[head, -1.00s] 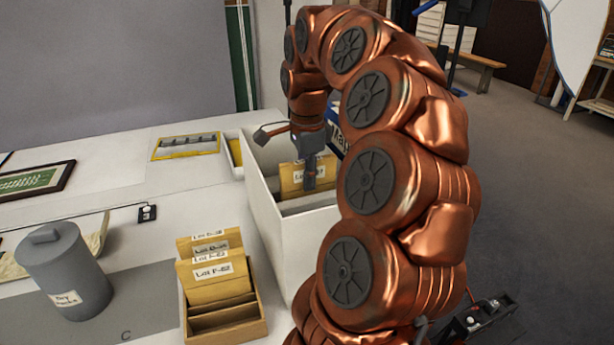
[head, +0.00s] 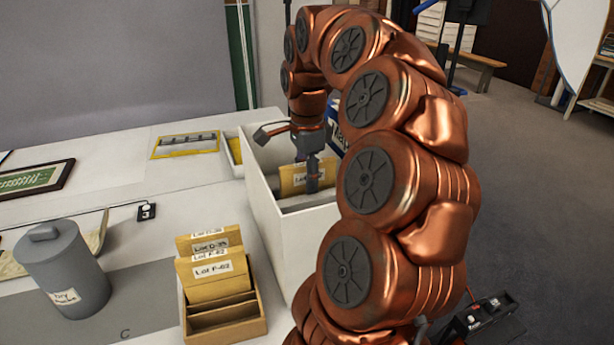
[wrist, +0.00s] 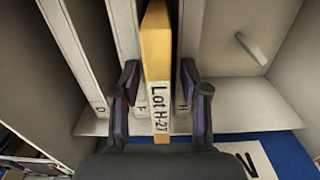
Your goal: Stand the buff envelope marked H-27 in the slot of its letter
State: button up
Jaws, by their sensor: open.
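The buff envelope marked Lot H-27 (wrist: 158,55) stands upright inside the white divided box (head: 262,205), between two pale dividers. It also shows in the head view (head: 291,180), partly behind my gripper (head: 312,188). My gripper is open, with one dark finger on each side of the envelope in the wrist view (wrist: 164,100); clear gaps show beside it. Small letters D (wrist: 98,106), F and H sit at the front of the dividers. The H is partly hidden by a finger, and I cannot tell exactly which letter's slot the envelope's foot is in.
A small cardboard box (head: 228,328) with several buff envelopes stands left of the white box. A grey canister (head: 65,275) stands at the left. A yellow-framed tray (head: 185,146) and a dark picture frame (head: 38,180) lie behind. Bare white table lies between them.

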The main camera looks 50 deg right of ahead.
jog(key=shift+r, duration=0.15)
jog(key=shift+r, duration=4.15)
notch_tip(320, 180, up, 11)
jog(key=p, duration=0.9)
jog(key=shift+f, duration=0.1)
